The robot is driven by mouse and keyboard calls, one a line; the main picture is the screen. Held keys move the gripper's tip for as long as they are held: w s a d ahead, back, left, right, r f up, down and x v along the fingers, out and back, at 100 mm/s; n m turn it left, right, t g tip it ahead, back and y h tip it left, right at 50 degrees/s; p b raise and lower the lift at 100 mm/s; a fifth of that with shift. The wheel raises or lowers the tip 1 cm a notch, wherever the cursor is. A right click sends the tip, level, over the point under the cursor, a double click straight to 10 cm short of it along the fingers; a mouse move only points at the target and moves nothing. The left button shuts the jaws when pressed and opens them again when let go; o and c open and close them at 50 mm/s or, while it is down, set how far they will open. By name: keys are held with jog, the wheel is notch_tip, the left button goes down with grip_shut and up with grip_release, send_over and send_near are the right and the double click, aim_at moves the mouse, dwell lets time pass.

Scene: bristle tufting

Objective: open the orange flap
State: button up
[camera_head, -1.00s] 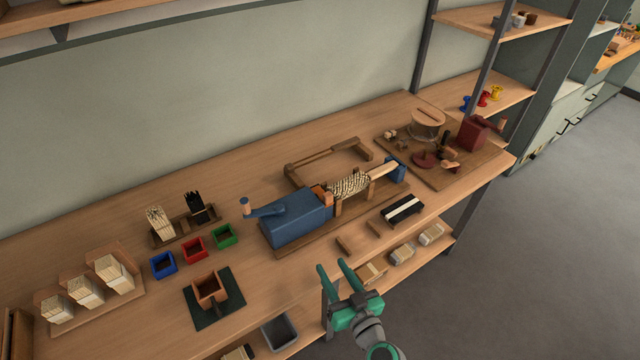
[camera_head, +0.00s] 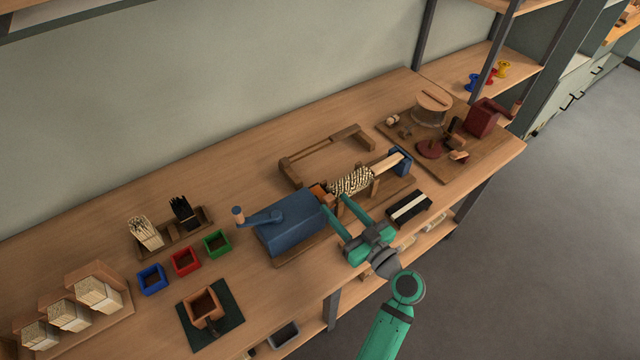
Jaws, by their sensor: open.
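The orange flap (camera_head: 319,191) is a small orange piece at the right end of the blue machine (camera_head: 288,222), beside the bristled brush (camera_head: 353,181). Only a small part of it shows, and I cannot tell how it is hinged. My gripper (camera_head: 336,204) is open and empty. Its two green fingers point up and left, with their tips over the machine's front right side, just below the flap in the picture. I cannot tell whether they touch anything.
The brush's wooden handle (camera_head: 387,163) runs to a blue end block (camera_head: 401,161). A wooden frame (camera_head: 291,176) lies behind the machine. A black and white block (camera_head: 409,207) lies right of my gripper. Red, green and blue bins (camera_head: 152,279) stand left.

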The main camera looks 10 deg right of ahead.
aim_at(321, 195)
jog(key=x, duration=0.8)
jog(key=shift+w+a, duration=0.1)
jog(key=shift+w, duration=0.15)
grip_shut()
